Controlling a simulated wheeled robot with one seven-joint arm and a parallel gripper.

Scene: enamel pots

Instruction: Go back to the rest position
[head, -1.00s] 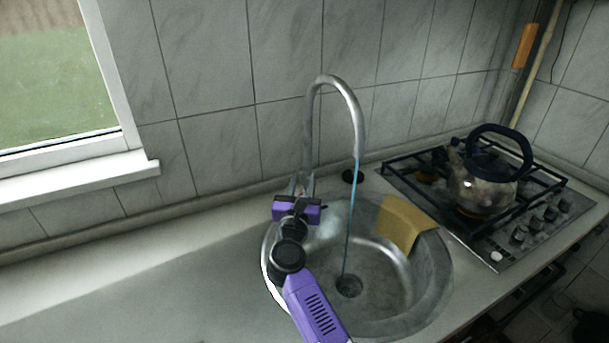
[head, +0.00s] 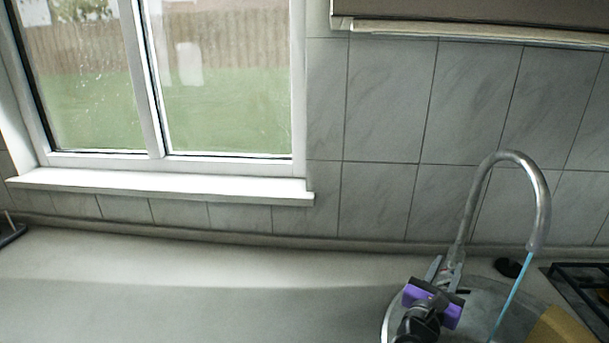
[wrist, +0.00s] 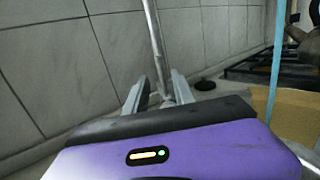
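My purple and black gripper (head: 447,257) is at the back left rim of the sink, low beside the base of the tall curved faucet (head: 543,195). In the wrist view its two grey fingers (wrist: 158,80) stand apart, with the faucet pipe (wrist: 153,40) rising behind them. A small grey part of the faucet base shows between the fingers; I cannot tell whether they touch it. A thin blue stream of water (head: 511,298) runs from the spout and also shows in the wrist view (wrist: 277,60).
The metal sink (head: 485,297) is partly cut off at the lower right. A yellow cloth (head: 560,330) hangs at its right, beside the stove (head: 585,285). The counter (head: 200,290) left of the sink is clear, under a window (head: 225,80). A cupboard (head: 480,18) overhangs the upper right.

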